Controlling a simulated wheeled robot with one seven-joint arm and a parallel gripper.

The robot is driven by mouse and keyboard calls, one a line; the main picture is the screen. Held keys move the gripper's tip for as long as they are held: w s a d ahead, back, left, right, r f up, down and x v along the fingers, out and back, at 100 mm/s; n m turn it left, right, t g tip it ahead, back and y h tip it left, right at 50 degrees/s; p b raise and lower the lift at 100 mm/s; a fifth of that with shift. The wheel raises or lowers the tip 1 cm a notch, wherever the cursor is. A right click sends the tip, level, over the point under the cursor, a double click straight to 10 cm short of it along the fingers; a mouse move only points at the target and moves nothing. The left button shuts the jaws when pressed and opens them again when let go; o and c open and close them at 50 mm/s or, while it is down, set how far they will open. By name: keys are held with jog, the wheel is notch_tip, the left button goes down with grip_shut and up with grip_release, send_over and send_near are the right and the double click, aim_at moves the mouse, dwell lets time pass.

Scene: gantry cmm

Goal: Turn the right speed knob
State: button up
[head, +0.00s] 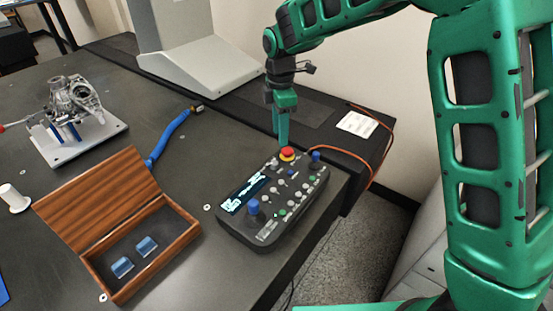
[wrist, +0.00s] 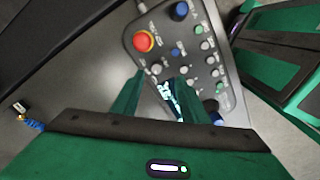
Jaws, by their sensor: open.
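The dark control box (head: 290,210) lies on the table with a lit display, a red emergency button (head: 287,153), blue joysticks and several small knobs and buttons. A small grey knob (wrist: 156,69), beside the red button (wrist: 144,41) in the wrist view, appears between my fingertips. I cannot read its label, so I cannot tell whether it is the right speed knob. My gripper (head: 282,140) points down over the far end of the box, close to the red button. In the wrist view my gripper (wrist: 159,77) is open, with a finger on each side; contact is not visible.
A blue joystick (head: 315,156) stands at the box's far right corner, another (head: 253,207) near the display. An open wooden case (head: 190,233) lies left of the box. An orange cable (head: 381,150) runs along the right edge.

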aim_at(275, 163)
jog(key=shift+n, duration=0.4)
jog(key=f, duration=0.4)
jog(key=a+f, duration=0.1)
jog(key=f, duration=0.6)
jog(key=shift+a+f, duration=0.3)
jog(key=shift+a, duration=0.05)
